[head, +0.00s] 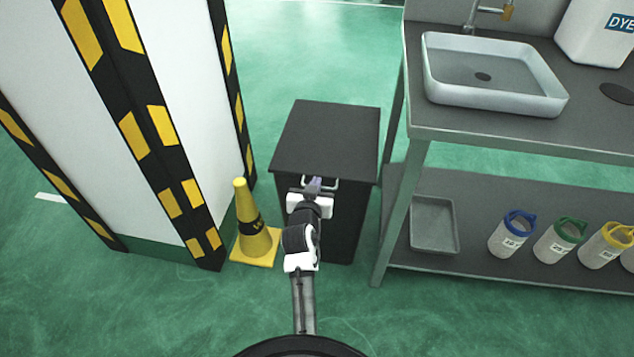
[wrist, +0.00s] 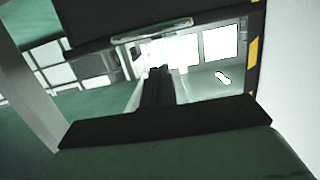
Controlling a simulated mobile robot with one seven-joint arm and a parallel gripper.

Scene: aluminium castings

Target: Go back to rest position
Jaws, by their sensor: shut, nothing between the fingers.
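My gripper (head: 314,186) is in the middle of the head view, at the front of a dark box-like cabinet (head: 327,138), just below its top. It is shut with nothing held. A pale bar like a handle (head: 333,184) shows beside the fingertips; I cannot tell whether they touch it. My arm reaches forward from the bottom of the view. In the wrist view the gripper (wrist: 158,72) is a dark shape in the centre, with dark edges and bright panels around it.
A yellow cone (head: 252,232) and a white pillar with black-yellow stripes (head: 180,80) stand left of the cabinet. A bench (head: 480,125) with a sink (head: 490,75) stands close on the right. Its lower shelf (head: 480,215) holds a tray and several lidded jars. Green floor is clear in front.

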